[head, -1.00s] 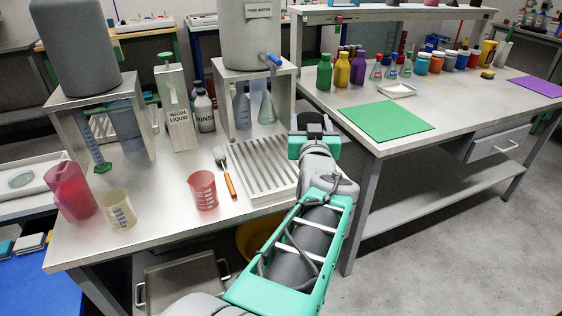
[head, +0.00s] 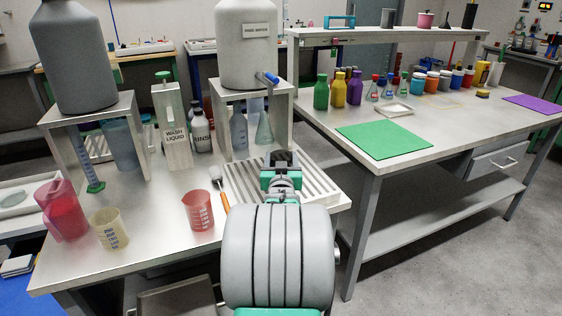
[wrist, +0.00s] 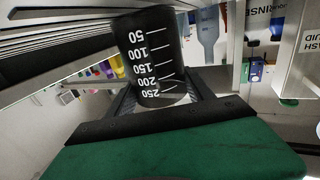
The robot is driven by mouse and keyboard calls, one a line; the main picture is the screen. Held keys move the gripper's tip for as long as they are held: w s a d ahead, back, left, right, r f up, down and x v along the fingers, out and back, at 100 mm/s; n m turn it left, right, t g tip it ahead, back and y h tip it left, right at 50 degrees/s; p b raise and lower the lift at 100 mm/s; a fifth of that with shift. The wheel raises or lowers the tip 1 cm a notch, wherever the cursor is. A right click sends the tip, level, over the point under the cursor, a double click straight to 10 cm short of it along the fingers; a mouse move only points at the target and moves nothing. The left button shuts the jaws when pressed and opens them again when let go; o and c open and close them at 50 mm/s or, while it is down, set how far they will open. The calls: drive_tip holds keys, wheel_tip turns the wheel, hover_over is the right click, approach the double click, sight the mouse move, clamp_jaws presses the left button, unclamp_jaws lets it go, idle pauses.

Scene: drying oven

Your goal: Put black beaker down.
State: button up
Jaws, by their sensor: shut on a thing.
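The black beaker (wrist: 152,62) with white volume marks from 50 to 250 is between my gripper's fingers in the wrist view. My gripper (wrist: 165,95) is shut on it. In the head view my gripper (head: 281,172) is over the slatted drying rack (head: 240,185) on the left table, with the dark beaker (head: 284,157) small and partly hidden at its tip. The rack's slats also show close to the beaker at the upper left of the wrist view. I cannot tell whether the beaker touches the rack.
A bottle brush with an orange handle (head: 224,200) and a red beaker (head: 198,211) are left of the rack. A stand (head: 289,112) with a large tank (head: 244,60) rises behind it. The right table holds a green mat (head: 388,141) and several bottles.

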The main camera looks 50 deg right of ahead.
drive_tip(key=shift+f, duration=0.2)
drive_tip(key=o, duration=1.4)
drive_tip(key=shift+o, duration=0.2)
drive_tip(key=shift+r, duration=0.1)
